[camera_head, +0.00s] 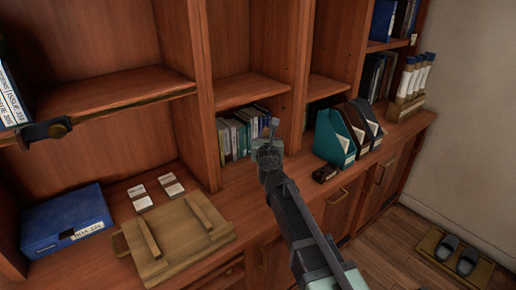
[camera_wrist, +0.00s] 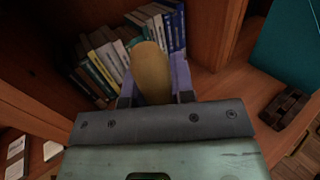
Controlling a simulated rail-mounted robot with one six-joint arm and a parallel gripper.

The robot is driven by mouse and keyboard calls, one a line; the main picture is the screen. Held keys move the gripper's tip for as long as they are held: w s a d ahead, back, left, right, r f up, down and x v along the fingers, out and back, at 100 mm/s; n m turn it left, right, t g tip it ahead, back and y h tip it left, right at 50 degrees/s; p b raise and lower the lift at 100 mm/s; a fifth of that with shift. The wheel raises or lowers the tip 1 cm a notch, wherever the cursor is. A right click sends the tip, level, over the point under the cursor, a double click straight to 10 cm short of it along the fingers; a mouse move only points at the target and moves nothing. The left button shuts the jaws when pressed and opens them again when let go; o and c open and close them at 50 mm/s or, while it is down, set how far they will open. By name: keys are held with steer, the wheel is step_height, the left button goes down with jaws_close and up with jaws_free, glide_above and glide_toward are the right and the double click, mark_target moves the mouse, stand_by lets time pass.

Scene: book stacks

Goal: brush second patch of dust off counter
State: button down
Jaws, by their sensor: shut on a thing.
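My gripper (camera_head: 270,130) is over the wooden counter (camera_head: 237,192), in front of a low cubby of books in the head view. In the wrist view my gripper (camera_wrist: 155,90) is shut on a tan, rounded handle (camera_wrist: 152,68), which looks like the brush's. The brush's bristles are hidden, and I cannot tell whether they touch the counter. I cannot make out any patch of dust on the counter in either view; the arm covers part of it.
Upright books (camera_head: 240,133) stand in the cubby behind my gripper. A small dark object (camera_head: 324,174) and teal and dark file holders (camera_head: 335,140) are to the right. A wooden tray (camera_head: 205,215), white cards (camera_head: 140,197) and a blue box (camera_head: 66,222) are to the left.

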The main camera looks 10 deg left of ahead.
steer(key=shift+w+d+f+b, duration=1.65)
steer(key=shift+f+b, duration=2)
steer(key=shift+f, duration=0.35)
steer(key=s+a+r+p, duration=0.3)
steer(key=r+p, duration=0.4)
steer(key=r, duration=0.1)
steer(key=shift+f, duration=0.1)
